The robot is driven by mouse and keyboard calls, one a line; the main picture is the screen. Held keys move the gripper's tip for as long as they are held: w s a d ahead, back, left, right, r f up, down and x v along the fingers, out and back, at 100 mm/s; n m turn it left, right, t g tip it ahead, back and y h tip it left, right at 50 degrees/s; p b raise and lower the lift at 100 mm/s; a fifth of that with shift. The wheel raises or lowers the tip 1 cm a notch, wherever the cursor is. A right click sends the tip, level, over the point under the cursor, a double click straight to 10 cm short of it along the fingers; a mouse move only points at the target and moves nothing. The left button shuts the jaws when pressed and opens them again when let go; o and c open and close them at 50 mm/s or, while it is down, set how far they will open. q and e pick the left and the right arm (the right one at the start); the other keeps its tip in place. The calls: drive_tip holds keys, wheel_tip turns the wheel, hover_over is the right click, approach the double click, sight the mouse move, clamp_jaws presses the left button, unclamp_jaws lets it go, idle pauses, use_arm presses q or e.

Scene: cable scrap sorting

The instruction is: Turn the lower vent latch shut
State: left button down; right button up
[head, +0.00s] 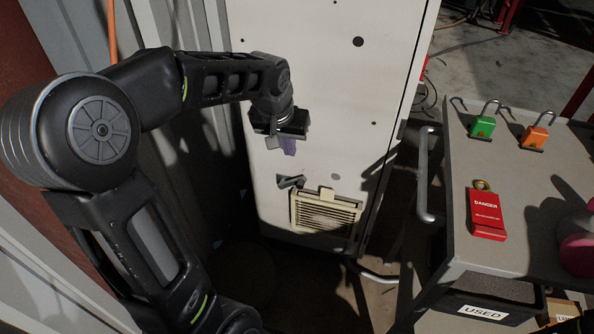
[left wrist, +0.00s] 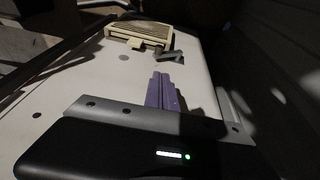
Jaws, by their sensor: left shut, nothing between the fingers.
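The cream louvred vent (head: 326,228) is low on the pale cabinet door; it also shows at the top of the left wrist view (left wrist: 122,33). A small grey latch (head: 290,182) sits at the vent's upper left corner in the head view and beside the vent in the left wrist view (left wrist: 171,56). A cream tab (head: 327,191) stands on the vent's top edge. My left gripper (head: 289,148) has purple fingers, shut and empty, above the latch and apart from it. The fingers show together in the left wrist view (left wrist: 162,90). My right gripper is not in view.
A grey cart (head: 530,190) stands right of the cabinet, with a handle (head: 424,175), a green padlock (head: 484,125), an orange padlock (head: 536,135) and a red danger tag (head: 486,215). A corrugated wall is close on the left. The floor below the vent is dark.

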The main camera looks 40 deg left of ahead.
sight(301, 181)
use_arm(q)
drive_tip(key=b+x, duration=0.1)
drive_tip(key=x, duration=0.3)
drive_tip(key=b+x, duration=0.2)
drive_tip(key=x, duration=0.3)
drive_tip(key=s+b+x, duration=0.1)
drive_tip(key=x, duration=0.4)
drive_tip(key=shift+d+f, duration=0.1)
drive_tip(key=shift+d, duration=0.3)
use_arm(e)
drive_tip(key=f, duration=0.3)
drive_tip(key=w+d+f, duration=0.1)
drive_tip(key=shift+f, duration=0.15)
use_arm(q)
drive_tip(key=shift+w+d+f, duration=0.1)
drive_tip(key=shift+w, duration=0.05)
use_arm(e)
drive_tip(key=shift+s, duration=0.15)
